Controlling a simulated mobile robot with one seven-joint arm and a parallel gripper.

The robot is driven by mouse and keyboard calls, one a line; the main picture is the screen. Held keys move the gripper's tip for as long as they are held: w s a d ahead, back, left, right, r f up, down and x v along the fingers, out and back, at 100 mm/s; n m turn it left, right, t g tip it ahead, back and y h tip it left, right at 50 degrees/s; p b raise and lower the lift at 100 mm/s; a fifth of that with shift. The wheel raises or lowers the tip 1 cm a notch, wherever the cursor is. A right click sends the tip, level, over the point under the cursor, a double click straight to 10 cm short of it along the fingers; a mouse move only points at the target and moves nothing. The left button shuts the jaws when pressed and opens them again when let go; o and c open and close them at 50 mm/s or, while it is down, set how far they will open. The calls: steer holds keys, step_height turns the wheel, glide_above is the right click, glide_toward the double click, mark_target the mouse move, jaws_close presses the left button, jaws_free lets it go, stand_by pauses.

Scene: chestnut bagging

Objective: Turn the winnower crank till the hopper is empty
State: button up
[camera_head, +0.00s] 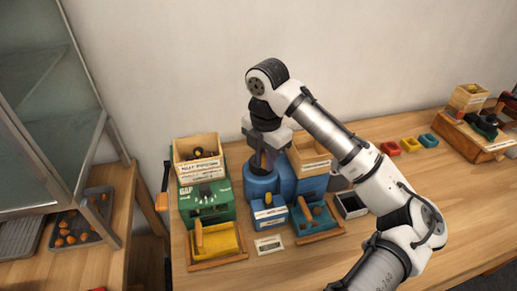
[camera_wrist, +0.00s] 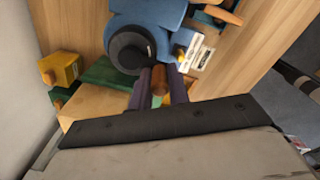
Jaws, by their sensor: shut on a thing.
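The blue winnower (camera_head: 263,188) stands at the middle of the bench, with a round drum at its left. Its wooden hopper (camera_head: 312,165) sits on top at the right, partly behind my arm; I cannot tell what is inside. My gripper (camera_head: 264,163) reaches down over the drum. In the wrist view, its two fingers (camera_wrist: 160,84) are shut on the brown crank handle (camera_wrist: 158,88), beside a dark round hub (camera_wrist: 129,50) on the blue body (camera_wrist: 155,14).
A green machine (camera_head: 206,203) with a wooden box (camera_head: 198,163) stands close at left. A yellow tray (camera_head: 222,242), a small blue box (camera_head: 269,216), a blue tray (camera_head: 317,221) and a black tray (camera_head: 350,205) are in front. Small coloured trays (camera_head: 409,145) lie further right.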

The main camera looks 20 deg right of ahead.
steer(key=o, duration=0.8)
steer(key=shift+r, duration=0.1)
steer(key=shift+r, duration=3.65)
jaws_close()
